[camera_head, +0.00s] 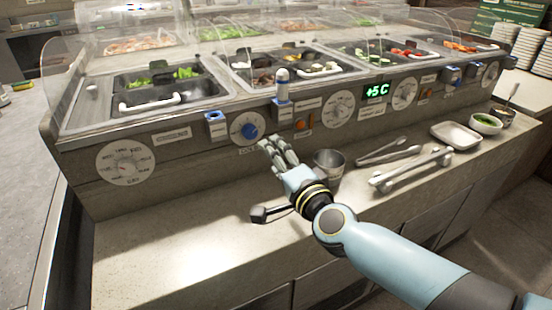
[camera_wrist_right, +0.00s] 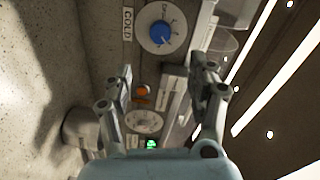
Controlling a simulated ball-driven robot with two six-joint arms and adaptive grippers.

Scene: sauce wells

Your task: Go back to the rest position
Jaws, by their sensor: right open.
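My right gripper (camera_head: 270,152) is open and empty. In the head view it hangs above the counter, in front of the salad bar's front panel and just below the blue knob (camera_head: 249,131). In the right wrist view the two fingers of my right gripper (camera_wrist_right: 165,85) stand apart, with the panel between and beyond them. The blue knob also shows there at the top (camera_wrist_right: 160,33), by a label reading COLD. No contact between gripper and knob can be made out. My left gripper is not in view.
A metal cup (camera_head: 329,165) stands close beside my right gripper. The counter's left part (camera_head: 170,230) is clear. Food wells sit behind clear guards.

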